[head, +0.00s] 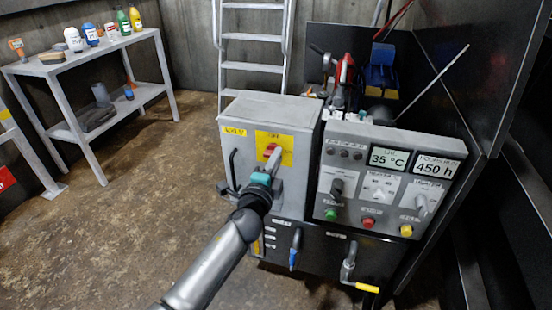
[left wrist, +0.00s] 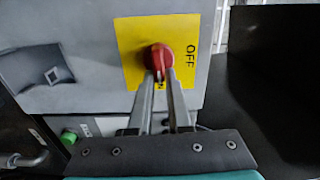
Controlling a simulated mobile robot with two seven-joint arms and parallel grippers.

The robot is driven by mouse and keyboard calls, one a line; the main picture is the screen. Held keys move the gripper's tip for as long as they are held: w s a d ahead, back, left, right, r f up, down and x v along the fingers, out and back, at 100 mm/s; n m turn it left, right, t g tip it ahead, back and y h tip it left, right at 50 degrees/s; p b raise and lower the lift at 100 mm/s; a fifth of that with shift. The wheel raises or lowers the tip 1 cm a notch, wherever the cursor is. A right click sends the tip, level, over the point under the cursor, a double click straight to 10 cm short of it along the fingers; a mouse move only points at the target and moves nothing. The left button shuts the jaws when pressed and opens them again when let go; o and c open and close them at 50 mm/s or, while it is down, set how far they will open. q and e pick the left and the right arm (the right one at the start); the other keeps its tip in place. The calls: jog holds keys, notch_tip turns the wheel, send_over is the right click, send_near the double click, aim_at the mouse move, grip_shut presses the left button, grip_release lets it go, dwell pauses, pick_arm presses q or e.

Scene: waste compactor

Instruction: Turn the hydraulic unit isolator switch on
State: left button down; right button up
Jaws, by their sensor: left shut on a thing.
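The isolator switch is a red rotary knob (head: 271,149) on a yellow plate (head: 287,158), on the front of a grey box (head: 240,150). In the left wrist view the red knob (left wrist: 158,58) sits on the yellow plate (left wrist: 130,40), with the word OFF printed on the plate to the right of it. My left gripper (head: 273,158) reaches the knob from the front. In the left wrist view its two fingers (left wrist: 160,78) are closed on the knob's handle, which they partly hide. My right gripper is in neither view.
To the right is a control panel (head: 352,200) with displays, rotary switches and coloured buttons. A blue-handled valve (head: 294,256) and a yellow-handled crank (head: 362,287) are below. A ladder (head: 252,63) and a shelf with bottles (head: 95,50) stand behind. Open floor lies at left.

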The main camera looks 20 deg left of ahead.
pick_arm(q)
jog(key=shift+f+m, duration=0.1)
jog(key=shift+m, duration=0.2)
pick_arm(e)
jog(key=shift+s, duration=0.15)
pick_arm(q)
jog(key=c, duration=0.9)
grip_release()
jog(key=shift+o, duration=0.2)
jog(key=shift+s, duration=0.1)
jog(key=s+p, duration=0.1)
jog(key=s, duration=1.4)
jog(key=shift+a, duration=0.3)
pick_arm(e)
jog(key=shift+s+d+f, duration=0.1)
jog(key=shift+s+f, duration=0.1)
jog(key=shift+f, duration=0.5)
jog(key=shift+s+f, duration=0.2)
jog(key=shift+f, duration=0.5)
